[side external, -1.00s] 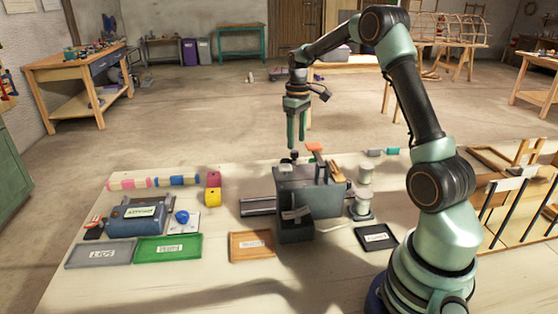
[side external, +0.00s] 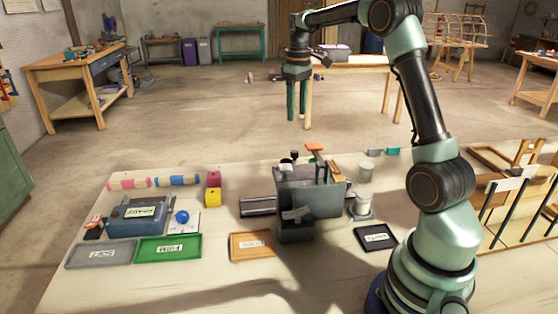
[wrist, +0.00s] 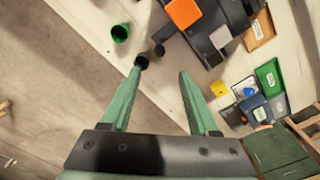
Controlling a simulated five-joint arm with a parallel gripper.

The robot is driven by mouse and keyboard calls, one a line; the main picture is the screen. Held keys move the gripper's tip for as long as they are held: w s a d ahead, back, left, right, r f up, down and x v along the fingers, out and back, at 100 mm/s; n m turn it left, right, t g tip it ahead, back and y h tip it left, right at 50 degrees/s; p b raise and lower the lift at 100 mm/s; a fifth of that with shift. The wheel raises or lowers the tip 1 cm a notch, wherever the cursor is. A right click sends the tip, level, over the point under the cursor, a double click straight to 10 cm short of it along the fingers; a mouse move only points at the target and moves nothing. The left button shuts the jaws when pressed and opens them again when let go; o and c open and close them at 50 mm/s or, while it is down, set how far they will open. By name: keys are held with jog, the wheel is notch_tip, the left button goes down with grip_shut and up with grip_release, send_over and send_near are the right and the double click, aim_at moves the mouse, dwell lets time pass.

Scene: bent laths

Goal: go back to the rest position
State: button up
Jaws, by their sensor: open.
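My gripper (side external: 297,118) is open and empty. In the side view it hangs with its fingers pointing down, well above the back edge of the table and clear of the grey tool box (side external: 322,201). In the wrist view the two green fingers of my gripper (wrist: 161,73) are spread apart with nothing between them. The bench top and floor show beyond the fingertips. No rest position is marked in either view.
The grey box holds upright tools, one with an orange head (side external: 315,147). On the table are a blue machine (side external: 138,216), a green tray (side external: 167,249), a grey tray (side external: 100,254), an orange tray (side external: 251,245) and a black tray (side external: 376,238).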

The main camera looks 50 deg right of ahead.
jog(key=s+a+r+t, duration=0.1)
jog(key=s+a+r, duration=0.15)
jog(key=a, duration=0.45)
jog(key=s+a+r+t, duration=0.2)
jog(key=a+r, duration=0.1)
jog(key=a, duration=0.4)
jog(key=s+a+f+t, duration=0.2)
jog(key=s+a+f, duration=0.1)
jog(key=s+a, duration=0.6)
jog(key=shift+s+a+f+t, duration=0.2)
jog(key=shift+s+a+t, duration=0.15)
jog(key=shift+a, duration=0.1)
